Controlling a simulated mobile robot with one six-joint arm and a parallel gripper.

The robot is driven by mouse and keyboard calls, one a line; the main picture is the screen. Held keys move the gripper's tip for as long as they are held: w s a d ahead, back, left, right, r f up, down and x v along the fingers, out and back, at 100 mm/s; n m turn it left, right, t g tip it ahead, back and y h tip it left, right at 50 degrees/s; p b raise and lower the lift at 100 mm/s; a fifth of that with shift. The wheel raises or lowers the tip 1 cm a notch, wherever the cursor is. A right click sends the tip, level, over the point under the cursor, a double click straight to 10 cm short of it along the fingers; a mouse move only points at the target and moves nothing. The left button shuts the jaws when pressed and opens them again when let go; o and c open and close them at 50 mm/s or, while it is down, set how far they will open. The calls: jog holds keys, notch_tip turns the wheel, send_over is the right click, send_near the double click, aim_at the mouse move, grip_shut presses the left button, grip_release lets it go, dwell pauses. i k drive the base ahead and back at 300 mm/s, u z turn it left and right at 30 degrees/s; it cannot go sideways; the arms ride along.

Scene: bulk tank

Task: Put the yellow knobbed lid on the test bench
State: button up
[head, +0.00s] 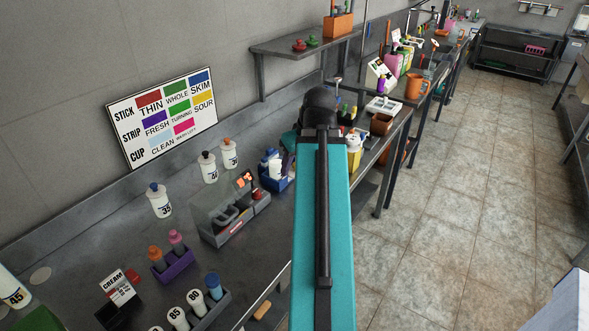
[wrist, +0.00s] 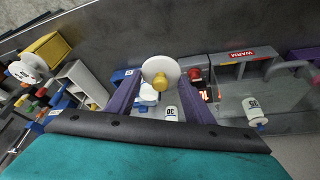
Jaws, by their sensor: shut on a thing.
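The yellow knobbed lid is a pale round disc (wrist: 161,69) with a yellow knob; it shows in the wrist view between the tips of my gripper's two purple fingers. My gripper (wrist: 161,79) is shut on it, and the lid hangs above the bench-top items. In the head view my teal arm hides the gripper and lid. The test bench, a dark steel top (head: 105,238), runs along the wall at the left and carries bottles, racks and a grey heating device (head: 228,218).
In the head view a blue caddy (head: 273,174) stands beyond the device. White bottles (head: 159,201) line the wall side. A purple rack (head: 173,265) and a CREAM sign (head: 117,288) stand nearer. Bare steel shows between them. A shelf (head: 290,46) hangs above; tiled floor (head: 450,230) lies right.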

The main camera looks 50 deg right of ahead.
aim_at(290, 223)
jog(key=k, duration=1)
